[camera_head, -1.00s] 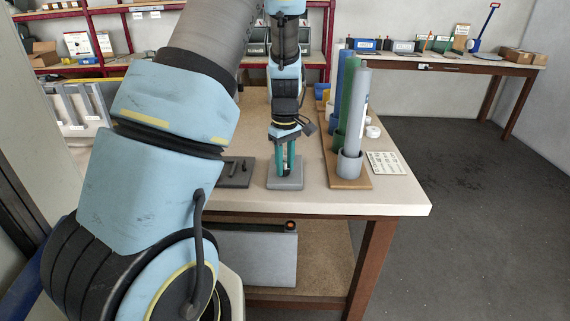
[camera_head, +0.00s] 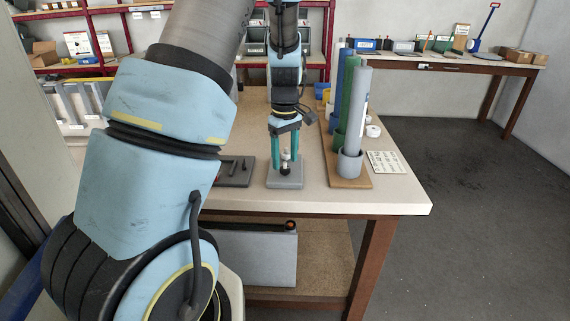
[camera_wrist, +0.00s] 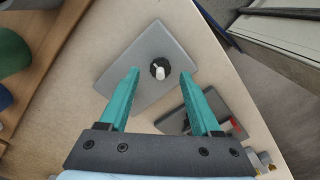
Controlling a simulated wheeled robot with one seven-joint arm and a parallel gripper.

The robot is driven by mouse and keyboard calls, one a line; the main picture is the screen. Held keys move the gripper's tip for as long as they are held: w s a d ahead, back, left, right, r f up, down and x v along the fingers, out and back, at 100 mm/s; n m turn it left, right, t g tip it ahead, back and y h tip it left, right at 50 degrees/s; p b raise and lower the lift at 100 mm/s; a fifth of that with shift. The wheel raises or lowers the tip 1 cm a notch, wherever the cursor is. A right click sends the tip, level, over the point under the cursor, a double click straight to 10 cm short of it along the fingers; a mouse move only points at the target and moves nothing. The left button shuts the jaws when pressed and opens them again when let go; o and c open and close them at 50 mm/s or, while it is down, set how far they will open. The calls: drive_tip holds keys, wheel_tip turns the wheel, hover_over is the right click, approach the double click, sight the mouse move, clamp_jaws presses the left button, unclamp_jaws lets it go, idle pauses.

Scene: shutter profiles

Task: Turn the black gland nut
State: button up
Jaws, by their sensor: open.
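The black gland nut (camera_wrist: 158,68) sits on a grey square plate (camera_wrist: 128,75) on the workbench, with a white piece standing in its middle. In the head view the nut (camera_head: 285,168) shows as a small dark spot on the grey plate (camera_head: 284,183), below my fingers. My gripper (camera_wrist: 160,75) has two teal fingers, set wide apart and empty. In the wrist view the nut lies between the lines of the two fingers, near their tips. In the head view my gripper (camera_head: 285,168) points down over the plate. I cannot tell the exact height gap.
A wooden rack (camera_head: 350,183) with upright grey, green and blue tubes stands close on the right. A dark tray (camera_head: 236,173) with small parts lies to the left. A white printed card (camera_head: 384,162) lies farther right. The bench's front right corner is clear.

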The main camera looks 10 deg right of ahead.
wheel_tip(320, 180, up, 8)
drive_tip(key=b, duration=0.1)
drive_tip(key=shift+r, duration=0.25)
drive_tip(key=s+a+f+m, duration=0.1)
drive_tip(key=s+a+m, duration=0.2)
drive_tip(key=s+a, duration=0.4)
drive_tip(key=s+a+f+m+t, duration=0.1)
drive_tip(key=s+a+f+m, duration=0.1)
drive_tip(key=s+a+m, duration=0.2)
drive_tip(key=s+a, duration=0.3)
drive_tip(key=a, duration=0.2)
drive_tip(key=shift+s+a+f+t, duration=0.2)
drive_tip(key=shift+s+f+t, duration=0.05)
drive_tip(key=shift+f+t, duration=0.05)
